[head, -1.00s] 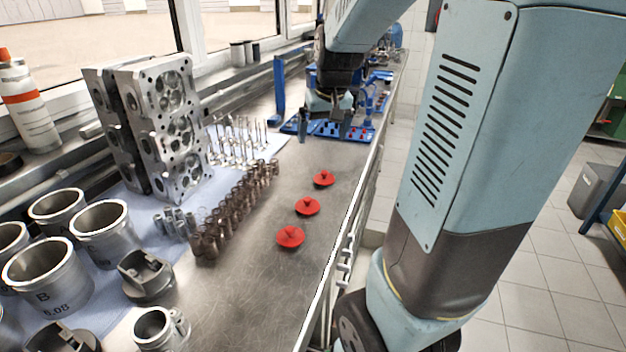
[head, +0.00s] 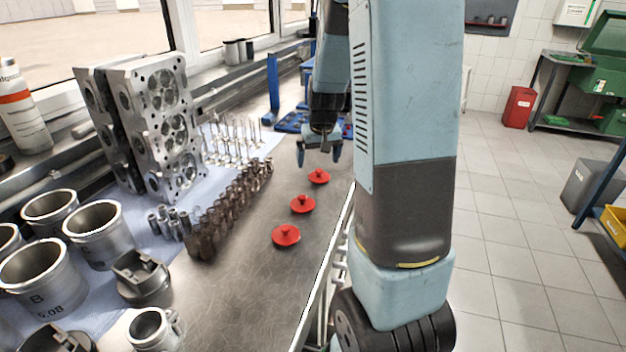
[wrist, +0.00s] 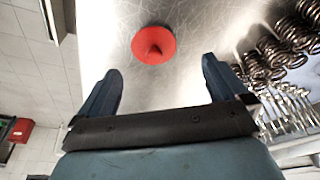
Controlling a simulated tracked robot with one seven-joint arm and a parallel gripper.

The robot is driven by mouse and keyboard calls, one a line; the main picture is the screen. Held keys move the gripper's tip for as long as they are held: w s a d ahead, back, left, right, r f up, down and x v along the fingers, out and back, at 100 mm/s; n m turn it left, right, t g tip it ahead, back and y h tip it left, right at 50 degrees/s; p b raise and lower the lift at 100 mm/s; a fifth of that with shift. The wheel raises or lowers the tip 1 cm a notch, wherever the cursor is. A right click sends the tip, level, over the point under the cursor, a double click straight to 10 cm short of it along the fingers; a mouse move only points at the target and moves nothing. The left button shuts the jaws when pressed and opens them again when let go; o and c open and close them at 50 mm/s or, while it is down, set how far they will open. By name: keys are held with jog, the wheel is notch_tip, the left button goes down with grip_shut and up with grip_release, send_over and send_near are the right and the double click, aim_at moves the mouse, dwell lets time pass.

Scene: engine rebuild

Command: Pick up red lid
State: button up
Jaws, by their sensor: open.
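Three red lids stand in a row on the steel bench, each with a small knob on top: a near one (head: 286,236), a middle one (head: 302,204) and a far one (head: 318,177). My gripper (head: 319,158) is open and empty above the bench, close to the far lid. In the wrist view one red lid (wrist: 153,44) lies beyond the open fingertips (wrist: 160,72), roughly centred between them. The gripper appears apart from it.
Left of the lids stand a row of coiled springs (head: 231,206) and several upright valves (head: 231,141). Metal cylinders (head: 100,233) and a cylinder head (head: 160,125) are farther left. The bench (head: 262,290) is clear nearer the front.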

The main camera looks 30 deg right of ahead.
aim_at(320, 170)
jog(key=shift+d+x, duration=0.2)
jog(key=shift+x, duration=1.2)
jog(key=shift+d+x, duration=0.2)
jog(key=shift+x, duration=1.2)
jog(key=shift+s, duration=0.15)
jog(key=c, duration=1.1)
